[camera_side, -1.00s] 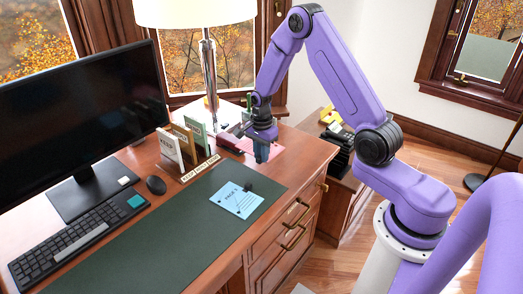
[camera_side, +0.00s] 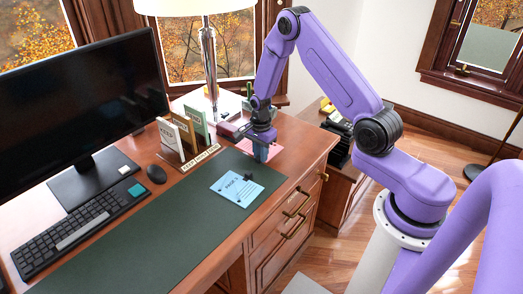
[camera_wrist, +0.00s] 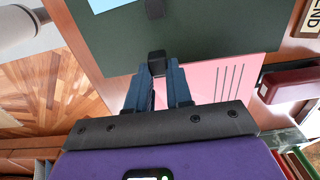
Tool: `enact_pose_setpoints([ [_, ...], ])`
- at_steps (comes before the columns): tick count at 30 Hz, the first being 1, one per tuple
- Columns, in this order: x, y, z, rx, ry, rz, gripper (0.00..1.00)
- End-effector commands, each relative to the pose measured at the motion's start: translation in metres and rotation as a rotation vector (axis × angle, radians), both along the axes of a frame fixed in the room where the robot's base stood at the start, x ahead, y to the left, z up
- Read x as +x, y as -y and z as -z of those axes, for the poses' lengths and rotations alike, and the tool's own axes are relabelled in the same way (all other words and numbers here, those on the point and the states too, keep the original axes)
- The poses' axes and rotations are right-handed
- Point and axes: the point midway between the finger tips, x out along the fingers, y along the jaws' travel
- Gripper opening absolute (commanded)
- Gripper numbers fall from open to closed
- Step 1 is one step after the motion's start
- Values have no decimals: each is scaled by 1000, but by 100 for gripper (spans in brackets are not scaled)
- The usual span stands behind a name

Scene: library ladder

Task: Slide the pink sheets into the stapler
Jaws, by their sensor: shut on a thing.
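The pink sheets (camera_wrist: 215,78), printed with dark lines, lie flat on the desk at its right end. They also show in the side view (camera_side: 276,155), partly hidden by my gripper (camera_side: 261,157). In the wrist view, my gripper (camera_wrist: 158,84) is shut on a black clip (camera_wrist: 157,60) at the sheets' edge, its blue fingers on either side. A dark red, stapler-like thing (camera_wrist: 290,86) lies beyond the sheets, to the right in the wrist view. In the side view it seems to be the dark shape (camera_side: 231,131) left of my gripper. A gap separates it from the sheets.
Blue sheets (camera_side: 237,188) with a black clip lie on the green desk mat (camera_side: 175,225). Upright sorter boards (camera_side: 182,137) stand left of my gripper, with the lamp (camera_side: 209,65) behind. The mat's front is clear.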

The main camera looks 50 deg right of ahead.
Motion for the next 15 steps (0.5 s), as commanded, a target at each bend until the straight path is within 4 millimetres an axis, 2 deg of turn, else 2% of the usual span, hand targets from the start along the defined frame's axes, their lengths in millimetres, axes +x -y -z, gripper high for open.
enact_pose_setpoints([
  [15,8,0,26,0,-1,-1,0],
])
